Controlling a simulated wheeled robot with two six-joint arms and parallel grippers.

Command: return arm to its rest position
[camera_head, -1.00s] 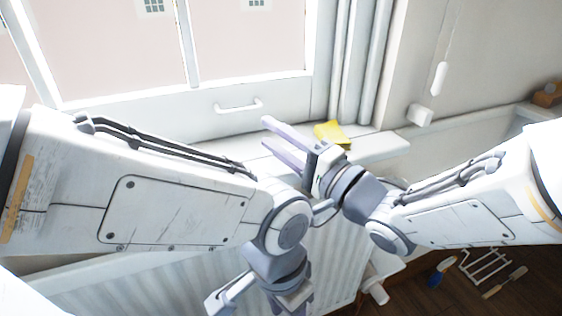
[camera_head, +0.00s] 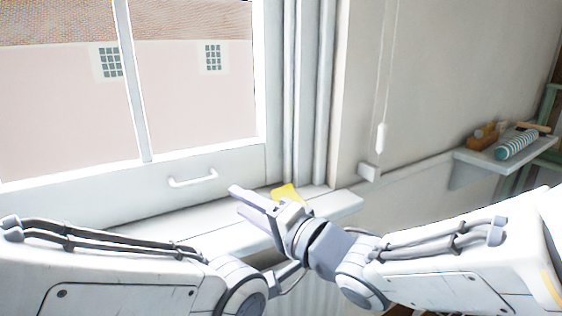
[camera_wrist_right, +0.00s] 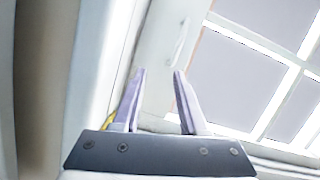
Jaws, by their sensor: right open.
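My right gripper (camera_head: 252,200) is open and empty, above the window sill in the head view. Its two fingers also show apart in the right wrist view (camera_wrist_right: 158,95), with nothing between them. Its arm comes in from the right. My left arm lies across the lower left of the head view, and its gripper is below the picture's edge. A yellow cloth or sponge (camera_head: 286,191) lies on the sill just behind the right gripper, partly hidden by it.
The window (camera_head: 190,95) with a white handle (camera_head: 193,180) stands behind the sill (camera_head: 340,204). Pipes (camera_head: 305,90) rise at its right. A cord with a white pull (camera_head: 382,138) hangs on the wall. A shelf (camera_head: 477,160) at the right holds a striped roll (camera_head: 516,146) and a brown object (camera_head: 484,137).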

